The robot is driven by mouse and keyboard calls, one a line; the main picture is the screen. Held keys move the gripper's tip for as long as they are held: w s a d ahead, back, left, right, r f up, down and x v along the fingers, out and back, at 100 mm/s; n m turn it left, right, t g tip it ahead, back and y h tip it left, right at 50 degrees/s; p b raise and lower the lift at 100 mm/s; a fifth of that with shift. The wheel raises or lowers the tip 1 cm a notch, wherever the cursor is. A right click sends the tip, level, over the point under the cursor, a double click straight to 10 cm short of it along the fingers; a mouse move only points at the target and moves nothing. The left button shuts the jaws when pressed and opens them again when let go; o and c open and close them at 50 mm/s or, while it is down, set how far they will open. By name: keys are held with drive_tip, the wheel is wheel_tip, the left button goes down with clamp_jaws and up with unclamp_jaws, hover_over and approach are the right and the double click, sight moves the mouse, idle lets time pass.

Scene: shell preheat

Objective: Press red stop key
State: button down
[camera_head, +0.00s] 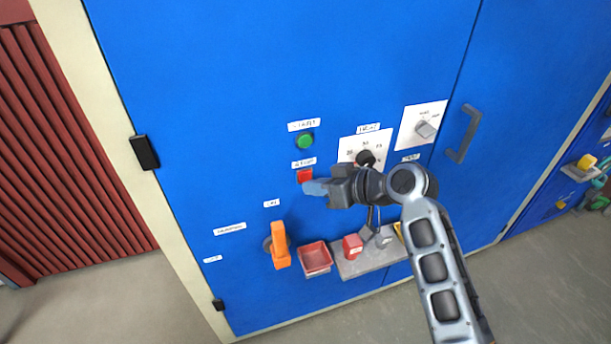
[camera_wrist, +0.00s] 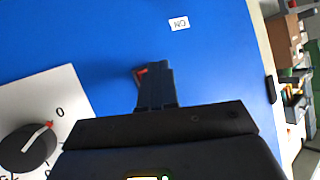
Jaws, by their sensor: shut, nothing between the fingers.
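I cannot tell whether the fingertips touch the key.
A green button (camera_head: 305,141) sits above the red key. A black rotary dial (camera_head: 366,158) is to the right, partly behind my gripper. An orange handle (camera_head: 280,245), a red tray (camera_head: 315,257) and a grey shelf (camera_head: 352,267) are below. A grey door handle (camera_head: 464,134) stands farther right.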

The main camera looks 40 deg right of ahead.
drive_tip(key=shift+s, duration=0.25)
drive_tip(key=s, duration=0.1)
drive_tip(key=s+a, duration=0.1)
drive_tip(key=s, duration=0.1)
drive_tip(key=s+p, duration=0.1)
drive_tip(key=shift+s+a, duration=0.25)
drive_tip(key=shift+s, duration=0.1)
idle(0.9)
drive_tip(key=s+a+f+m+h, duration=0.1)
drive_tip(key=s+a+f+h, duration=0.15)
drive_tip(key=s, duration=0.65)
drive_tip(key=s+a+f+m+h, duration=0.1)
drive_tip(key=s+f+m+h, duration=0.15)
drive_tip(key=s, duration=0.75)
drive_tip(key=s+a+r+n+t, duration=0.2)
drive_tip(key=s+a+r+t, duration=0.1)
drive_tip(key=s+r, duration=0.8)
drive_tip(key=s+a, duration=0.1)
drive_tip(key=s, duration=0.3)
drive_tip(key=shift+s+a+r, duration=0.15)
drive_tip(key=shift+s+r, duration=0.25)
